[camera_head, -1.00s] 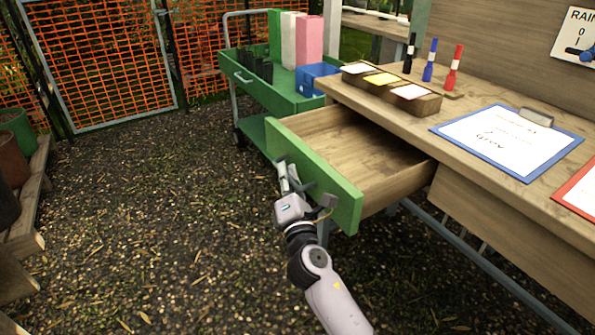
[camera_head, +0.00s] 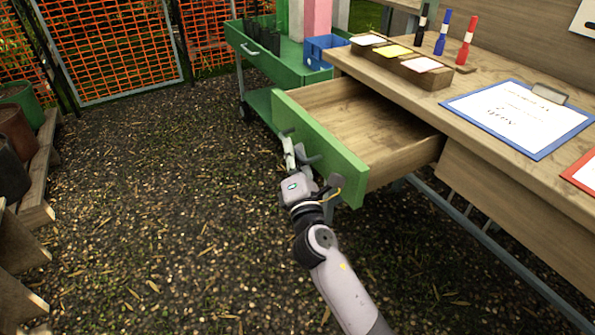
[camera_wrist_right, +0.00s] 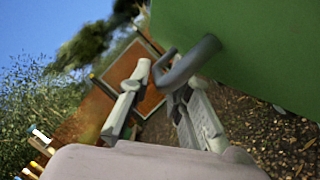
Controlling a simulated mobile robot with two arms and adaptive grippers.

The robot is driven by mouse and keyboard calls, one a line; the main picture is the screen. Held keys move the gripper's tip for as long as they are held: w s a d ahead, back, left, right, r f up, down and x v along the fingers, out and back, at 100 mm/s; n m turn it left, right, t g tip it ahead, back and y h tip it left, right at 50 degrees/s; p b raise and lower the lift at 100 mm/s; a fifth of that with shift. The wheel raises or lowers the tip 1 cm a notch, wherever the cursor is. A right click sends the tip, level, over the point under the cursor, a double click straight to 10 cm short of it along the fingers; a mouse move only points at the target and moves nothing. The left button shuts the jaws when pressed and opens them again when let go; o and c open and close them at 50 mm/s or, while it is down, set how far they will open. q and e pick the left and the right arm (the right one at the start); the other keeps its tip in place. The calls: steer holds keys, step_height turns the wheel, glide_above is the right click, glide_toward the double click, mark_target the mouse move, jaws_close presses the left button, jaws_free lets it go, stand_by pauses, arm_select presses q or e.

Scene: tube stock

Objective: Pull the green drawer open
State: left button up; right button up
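The green drawer front (camera_head: 318,146) is pulled well out from the wooden workbench, and the drawer's bare wooden inside shows. My right gripper (camera_head: 298,160) is at the outer side of the drawer front, by its grey handle. In the right wrist view the handle (camera_wrist_right: 188,61) curves from the green panel (camera_wrist_right: 245,45) down to the fingertips. The fingers of my right gripper (camera_wrist_right: 158,82) stand apart there, with a gap between them. The handle's end overlaps the right-hand finger; whether they touch is unclear. My left gripper is out of view.
The workbench top (camera_head: 470,92) holds a clipboard (camera_head: 515,120), card trays (camera_head: 400,60) and several markers. A green cart (camera_head: 290,78) with a blue crate (camera_head: 322,52) stands behind the drawer. Pots on wooden steps are at left. The gravel ground (camera_head: 160,210) left of the drawer is clear.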

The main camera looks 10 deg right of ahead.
steer(key=v, duration=1)
steer(key=shift+s, duration=0.25)
